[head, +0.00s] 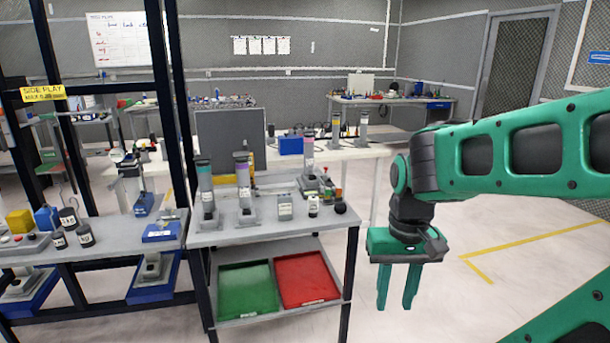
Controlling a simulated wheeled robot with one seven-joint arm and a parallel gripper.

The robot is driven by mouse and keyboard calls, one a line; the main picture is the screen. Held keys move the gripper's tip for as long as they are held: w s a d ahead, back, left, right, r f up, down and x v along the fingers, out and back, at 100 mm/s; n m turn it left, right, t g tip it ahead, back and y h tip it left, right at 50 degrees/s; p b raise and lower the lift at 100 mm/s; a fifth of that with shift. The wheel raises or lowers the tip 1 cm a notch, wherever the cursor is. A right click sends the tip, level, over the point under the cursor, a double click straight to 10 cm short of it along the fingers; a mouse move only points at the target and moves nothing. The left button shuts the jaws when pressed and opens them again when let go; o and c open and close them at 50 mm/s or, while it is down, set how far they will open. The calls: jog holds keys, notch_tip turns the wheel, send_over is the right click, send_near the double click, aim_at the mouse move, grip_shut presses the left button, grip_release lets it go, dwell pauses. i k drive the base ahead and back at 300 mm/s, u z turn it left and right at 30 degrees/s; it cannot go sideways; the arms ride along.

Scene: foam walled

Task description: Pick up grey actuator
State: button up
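My gripper (397,294) hangs to the right of the shelf bench, over the floor, with its two green fingers apart and nothing between them. A small grey block-like item (285,207) stands on the grey bench top; it may be the grey actuator, but I cannot tell for sure. Tall grey-based cylinders stand near it: a teal-topped one (206,190), a purple-topped one (244,188) and a pink-topped one (308,168). My gripper is well apart from all of them.
The bench (225,237) has a dark post at its right front. A green tray (248,291) and a red tray (306,280) lie on its lower shelf. The floor to the right is clear.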

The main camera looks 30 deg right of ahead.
aim_at(308, 180)
jog(key=u, duration=0.1)
jog(key=i, duration=1)
jog(key=z, duration=0.1)
